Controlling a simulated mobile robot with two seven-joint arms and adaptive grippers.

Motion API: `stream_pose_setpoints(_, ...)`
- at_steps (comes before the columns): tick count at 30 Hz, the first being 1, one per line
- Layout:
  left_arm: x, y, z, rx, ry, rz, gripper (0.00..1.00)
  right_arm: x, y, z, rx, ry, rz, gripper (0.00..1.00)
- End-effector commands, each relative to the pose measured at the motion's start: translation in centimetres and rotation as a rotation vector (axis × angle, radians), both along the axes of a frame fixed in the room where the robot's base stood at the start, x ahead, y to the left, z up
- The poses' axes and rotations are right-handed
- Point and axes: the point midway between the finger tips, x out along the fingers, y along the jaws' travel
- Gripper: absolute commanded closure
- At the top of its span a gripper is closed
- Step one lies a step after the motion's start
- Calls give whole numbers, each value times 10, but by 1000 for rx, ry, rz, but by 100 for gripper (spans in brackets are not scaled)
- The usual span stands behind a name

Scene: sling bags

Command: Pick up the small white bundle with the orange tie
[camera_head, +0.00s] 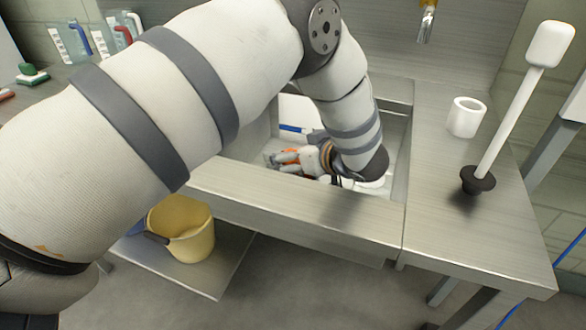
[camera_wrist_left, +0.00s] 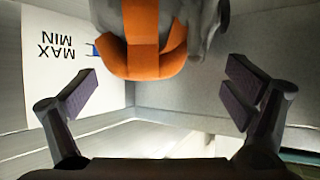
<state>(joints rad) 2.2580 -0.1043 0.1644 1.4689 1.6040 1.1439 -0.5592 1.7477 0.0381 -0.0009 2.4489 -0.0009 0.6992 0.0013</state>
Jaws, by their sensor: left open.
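The small bundle (camera_wrist_left: 205,22) looks greyish at the top of the left wrist view, with a broad orange tie (camera_wrist_left: 143,50) around it. In the head view the orange tie (camera_head: 291,151) shows in the sink, partly hidden by my gripper. My left gripper (camera_wrist_left: 164,85) is open and empty, its dark pads spread on either side below the bundle in that picture. It reaches down into the sink in the head view (camera_head: 305,160), close to the bundle. Whether a finger touches the bundle cannot be told. My right gripper is not in view.
The metal sink (camera_head: 300,205) has raised walls around my gripper. A white panel marked MAX and MIN (camera_wrist_left: 60,100) is beside the bundle. A plunger (camera_head: 510,115) and a white roll (camera_head: 466,117) stand on the right counter. A yellow bucket (camera_head: 182,230) is below.

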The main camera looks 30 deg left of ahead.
Motion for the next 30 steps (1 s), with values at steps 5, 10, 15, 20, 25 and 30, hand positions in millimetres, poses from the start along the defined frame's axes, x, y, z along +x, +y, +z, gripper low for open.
stream_pose_setpoints(5, 1, 1, 0, 0, -1, 0, 4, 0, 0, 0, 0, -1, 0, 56)
stream_pose_setpoints(10, 1, 1, 0, 0, 0, -1, 36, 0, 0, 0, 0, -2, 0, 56)
stream_pose_setpoints(15, 0, 1, 0, -1, 0, 0, 75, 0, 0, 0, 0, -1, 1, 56)
stream_pose_setpoints(20, 0, 0, -1, -2, 2, 0, 100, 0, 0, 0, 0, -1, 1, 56)
stream_pose_setpoints(25, 0, 0, -2, -3, 3, 0, 100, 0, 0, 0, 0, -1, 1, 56)
stream_pose_setpoints(30, 1, 1, 25, -5, -6, 2, 100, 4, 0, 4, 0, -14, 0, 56)
